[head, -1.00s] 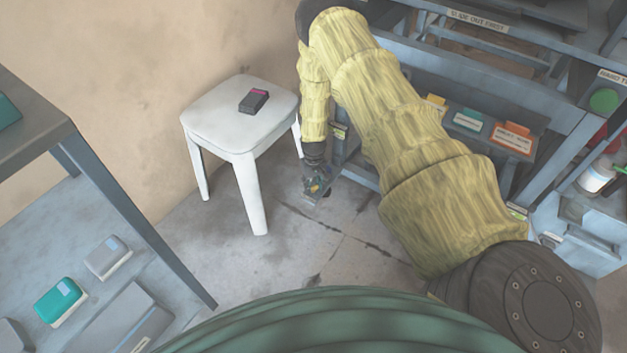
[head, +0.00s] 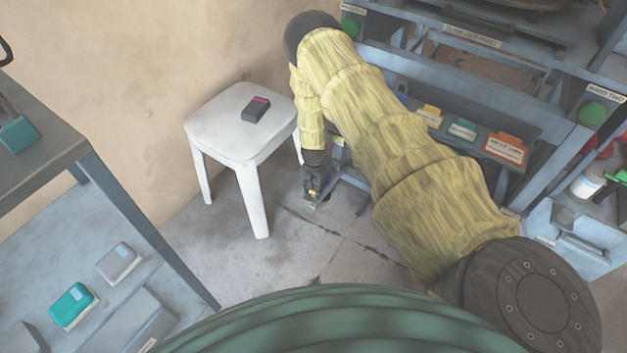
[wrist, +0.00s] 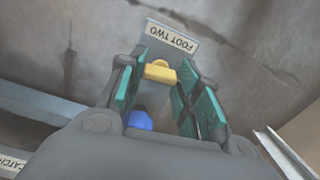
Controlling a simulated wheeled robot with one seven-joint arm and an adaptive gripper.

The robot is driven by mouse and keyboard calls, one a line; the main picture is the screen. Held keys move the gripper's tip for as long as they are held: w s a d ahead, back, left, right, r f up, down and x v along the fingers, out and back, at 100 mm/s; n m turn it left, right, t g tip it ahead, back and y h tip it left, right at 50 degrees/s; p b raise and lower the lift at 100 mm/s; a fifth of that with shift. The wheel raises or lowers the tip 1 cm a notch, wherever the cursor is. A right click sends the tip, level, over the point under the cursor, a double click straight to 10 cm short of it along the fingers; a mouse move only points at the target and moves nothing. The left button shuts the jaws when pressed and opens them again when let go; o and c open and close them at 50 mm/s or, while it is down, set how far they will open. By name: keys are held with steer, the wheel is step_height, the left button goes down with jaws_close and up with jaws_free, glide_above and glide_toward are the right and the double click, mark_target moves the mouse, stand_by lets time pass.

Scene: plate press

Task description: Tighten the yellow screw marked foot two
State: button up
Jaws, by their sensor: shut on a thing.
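The yellow screw (wrist: 160,72) sits by the floor, beside a white label reading FOOT TWO (wrist: 172,36) in the wrist view. My gripper (wrist: 162,64) is shut on the screw, with its teal pads on either side. In the head view, my gripper (head: 311,189) is low down near the floor, beside the front leg of the grey press frame (head: 352,178). A speck of yellow shows at its tips there. A blue rounded part (wrist: 139,120) lies between the finger bases in the wrist view; I cannot tell what it belongs to.
A white stool (head: 236,126) with a dark box (head: 256,109) stands just left of my gripper. The frame's shelf holds an orange block (head: 505,146) and other blocks. A grey shelf unit (head: 150,207) stands at the left. The floor between is clear.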

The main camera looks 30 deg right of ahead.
steer(key=shift+w+m, duration=0.1)
steer(key=shift+m, duration=0.5)
steer(key=o, duration=1)
steer(key=shift+r, duration=0.1)
step_height(320, 180, up, 12)
steer(key=shift+f, duration=0.1)
stand_by(0.3)
